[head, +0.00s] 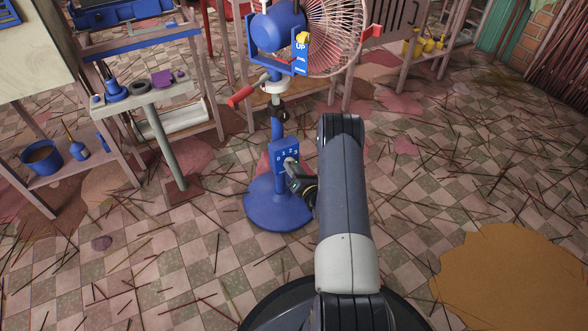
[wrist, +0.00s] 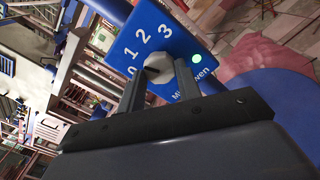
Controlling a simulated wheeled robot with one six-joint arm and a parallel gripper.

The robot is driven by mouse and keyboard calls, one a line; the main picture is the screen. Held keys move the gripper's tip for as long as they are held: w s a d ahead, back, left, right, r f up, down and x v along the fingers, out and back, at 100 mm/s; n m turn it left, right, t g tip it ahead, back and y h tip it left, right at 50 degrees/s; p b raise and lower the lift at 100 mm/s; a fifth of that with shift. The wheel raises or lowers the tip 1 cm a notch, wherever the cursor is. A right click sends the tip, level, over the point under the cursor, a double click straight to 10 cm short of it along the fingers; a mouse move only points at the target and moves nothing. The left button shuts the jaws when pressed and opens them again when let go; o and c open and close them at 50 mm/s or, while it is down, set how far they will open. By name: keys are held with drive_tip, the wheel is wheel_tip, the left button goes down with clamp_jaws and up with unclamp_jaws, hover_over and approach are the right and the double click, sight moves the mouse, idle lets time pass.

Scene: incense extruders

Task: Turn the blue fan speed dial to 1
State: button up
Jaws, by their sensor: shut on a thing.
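The blue fan has a speed panel (head: 279,151) low on its pole, above its round base (head: 262,212). In the wrist view the blue panel (wrist: 150,25) shows the numbers 0, 1, 2 and 3 in white, partly covered near 0. The grey dial (wrist: 158,67) sits between my two fingers. My gripper (wrist: 160,80) is shut on the dial, reaching it from the front. In the head view my gripper (head: 291,172) is at the panel and hides most of the dial. I cannot tell which number the dial points to.
A green light (wrist: 196,58) shows on the panel beside the dial. The fan's wire cage (head: 335,35) and a red handle (head: 241,96) are above. A small stand (head: 172,150) and a shelf with a blue bucket (head: 42,157) are left. Thin sticks litter the tiled floor.

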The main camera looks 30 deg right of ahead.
drive_tip(key=o, duration=1)
drive_tip(key=s+p, duration=0.3)
drive_tip(key=s, duration=0.7)
drive_tip(key=shift+s+d, duration=0.15)
drive_tip(key=shift+s, duration=0.25)
drive_tip(key=w+b, duration=0.3)
drive_tip(key=w, duration=0.8)
